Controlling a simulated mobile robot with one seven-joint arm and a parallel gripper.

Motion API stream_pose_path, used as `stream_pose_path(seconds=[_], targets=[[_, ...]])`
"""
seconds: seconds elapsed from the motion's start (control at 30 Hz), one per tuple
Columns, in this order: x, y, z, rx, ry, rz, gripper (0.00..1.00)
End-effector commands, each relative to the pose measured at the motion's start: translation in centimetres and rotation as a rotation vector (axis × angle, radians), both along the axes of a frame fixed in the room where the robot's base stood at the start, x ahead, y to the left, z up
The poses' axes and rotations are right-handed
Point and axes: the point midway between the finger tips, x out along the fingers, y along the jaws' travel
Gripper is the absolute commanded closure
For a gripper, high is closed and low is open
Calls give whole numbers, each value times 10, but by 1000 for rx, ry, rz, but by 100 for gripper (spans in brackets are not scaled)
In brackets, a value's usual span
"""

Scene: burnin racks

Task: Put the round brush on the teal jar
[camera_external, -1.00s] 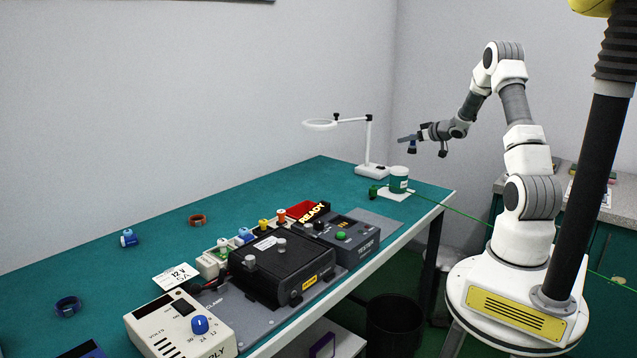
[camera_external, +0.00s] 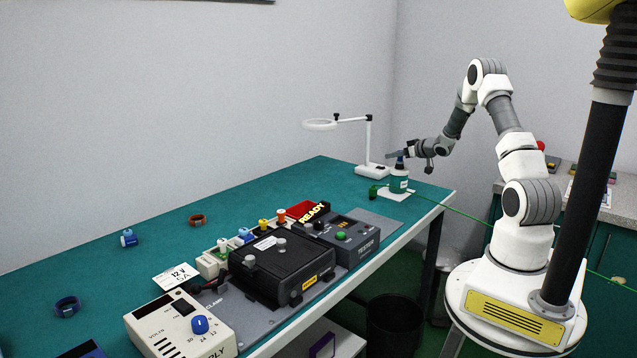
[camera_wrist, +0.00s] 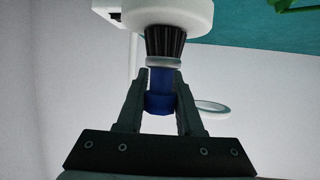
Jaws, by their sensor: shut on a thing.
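The teal jar (camera_external: 399,181), with a white band, stands on a white mat (camera_external: 384,191) at the far right end of the bench. My gripper (camera_external: 400,156) is just above the jar. In the wrist view my gripper (camera_wrist: 160,90) is shut on the blue handle of the round brush (camera_wrist: 160,75). The brush's dark bristles point at a pale round surface (camera_wrist: 185,14), likely the jar's top, and appear to meet it. In the external view the brush (camera_external: 400,164) is upright over the jar, its bristles hard to make out.
A white magnifier lamp (camera_external: 369,150) stands behind the jar. A small green item (camera_external: 373,192) sits left of it. A tester (camera_external: 343,238) and a dark box (camera_external: 281,264) occupy the near bench. The bench's left part (camera_external: 150,265) has open room around a few small parts.

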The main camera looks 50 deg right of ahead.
Motion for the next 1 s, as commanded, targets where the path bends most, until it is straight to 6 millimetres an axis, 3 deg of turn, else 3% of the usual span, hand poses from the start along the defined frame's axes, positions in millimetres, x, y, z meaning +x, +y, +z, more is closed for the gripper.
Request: stream_pose_path(seconds=[0.03, 0.07, 0.2, 0.6, 0.77, 1.0], targets=[[0, 0, -3, 1, 0, 0, 100], [0, 0, -2, 1, 0, 0, 59], [0, 0, -2, 1, 0, 0, 35], [-3, 0, 4, 0, 0, -1, 35], [-26, 3, 14, 0, -1, -2, 35], [-73, 11, 33, 0, 0, -3, 35]])
